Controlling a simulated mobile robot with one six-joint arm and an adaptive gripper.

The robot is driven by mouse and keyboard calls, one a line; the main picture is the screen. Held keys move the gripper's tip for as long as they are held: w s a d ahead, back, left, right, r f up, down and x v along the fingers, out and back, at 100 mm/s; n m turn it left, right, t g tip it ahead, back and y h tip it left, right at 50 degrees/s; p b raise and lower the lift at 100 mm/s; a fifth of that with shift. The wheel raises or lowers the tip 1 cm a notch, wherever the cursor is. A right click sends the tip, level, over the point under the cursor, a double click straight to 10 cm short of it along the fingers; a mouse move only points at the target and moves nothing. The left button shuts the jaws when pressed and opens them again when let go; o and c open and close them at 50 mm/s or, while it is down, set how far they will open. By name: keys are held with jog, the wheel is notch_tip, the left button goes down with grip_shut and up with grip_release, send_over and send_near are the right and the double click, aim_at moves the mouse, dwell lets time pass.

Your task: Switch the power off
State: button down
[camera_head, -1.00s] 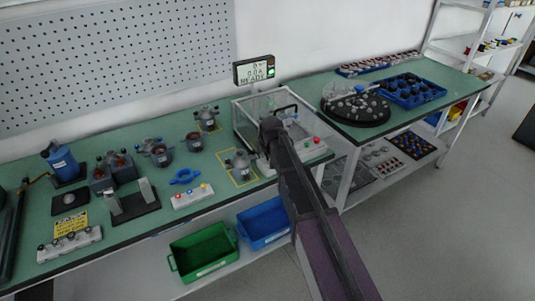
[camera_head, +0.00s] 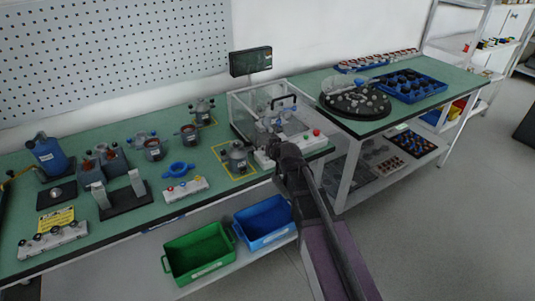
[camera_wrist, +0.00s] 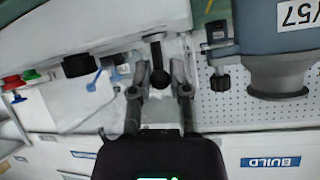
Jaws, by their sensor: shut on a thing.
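The white control panel (camera_head: 262,162) lies at the front of the clear test enclosure (camera_head: 240,118) on the green bench. My gripper (camera_head: 280,158) is at the panel's front edge. In the wrist view my gripper (camera_wrist: 159,84) has its two fingers on either side of a black switch handle (camera_wrist: 156,52) and is shut on it. The green button (camera_wrist: 10,97) and the red button (camera_wrist: 14,82) are apart from my fingers. The display (camera_head: 250,62) behind the enclosure is dark. My gripper hides the switch in the head view.
A blue bin (camera_head: 263,222) and a green bin (camera_head: 197,254) are on the lower shelf.

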jog(key=shift+s+d+f+t+y+b, duration=0.25)
jog(key=shift+t+y+b, duration=0.35)
jog(key=shift+b, duration=0.45)
jog(key=shift+r+t, duration=0.1)
jog(key=shift+t, duration=0.2)
jog(key=c, duration=0.6)
grip_release()
jog(key=shift+a+r, duration=0.1)
jog(key=shift+r, duration=0.05)
